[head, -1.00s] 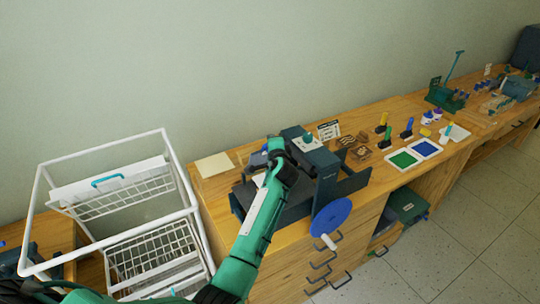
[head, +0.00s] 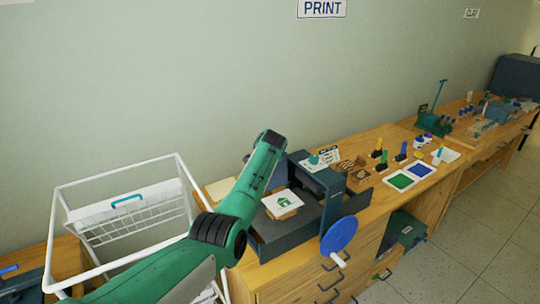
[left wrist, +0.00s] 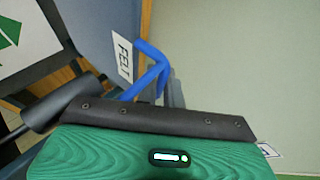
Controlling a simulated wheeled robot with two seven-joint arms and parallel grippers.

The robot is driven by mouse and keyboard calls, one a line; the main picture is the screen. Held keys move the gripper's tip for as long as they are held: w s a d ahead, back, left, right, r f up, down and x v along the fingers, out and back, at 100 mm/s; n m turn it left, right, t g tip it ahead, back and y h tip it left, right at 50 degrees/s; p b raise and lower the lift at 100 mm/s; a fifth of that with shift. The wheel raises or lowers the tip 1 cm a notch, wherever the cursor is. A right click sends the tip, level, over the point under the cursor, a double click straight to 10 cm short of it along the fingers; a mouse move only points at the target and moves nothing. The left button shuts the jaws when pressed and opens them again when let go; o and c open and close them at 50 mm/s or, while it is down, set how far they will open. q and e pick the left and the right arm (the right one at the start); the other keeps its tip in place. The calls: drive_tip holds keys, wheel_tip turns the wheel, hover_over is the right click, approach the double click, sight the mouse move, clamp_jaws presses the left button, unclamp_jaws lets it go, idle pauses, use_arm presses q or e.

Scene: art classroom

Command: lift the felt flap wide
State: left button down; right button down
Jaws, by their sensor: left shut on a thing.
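The felt flap (left wrist: 92,25) is a blue-grey panel with a "FELT" label in the left wrist view, standing up on edge. A bent blue handle (left wrist: 150,50) sticks out beside the label. My left gripper (left wrist: 172,88) is shut on this handle; its green housing and dark strip hide most of the grip. In the head view my left arm hides the flap and fingers. The dark press (head: 310,225) has an uncovered bed, with a white sheet bearing a green house print (head: 285,201) on it. My right gripper is out of view.
A blue wheel (head: 338,235) sticks out at the press's front right. A white wire rack (head: 105,230) stands close to the left. Ink pads (head: 400,180), stamps and small bottles (head: 427,138) crowd the wooden counter to the right. The wall is behind.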

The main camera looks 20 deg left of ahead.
use_arm(q)
drive_tip(key=shift+w+a+f+g+h, duration=0.2)
drive_tip(key=shift+w+a+g+h, duration=0.1)
drive_tip(key=shift+w+a, duration=0.25)
drive_tip(key=shift+s, duration=0.1)
drive_tip(key=c, duration=1.6)
unclamp_jaws()
drive_tip(key=shift+o, duration=0.3)
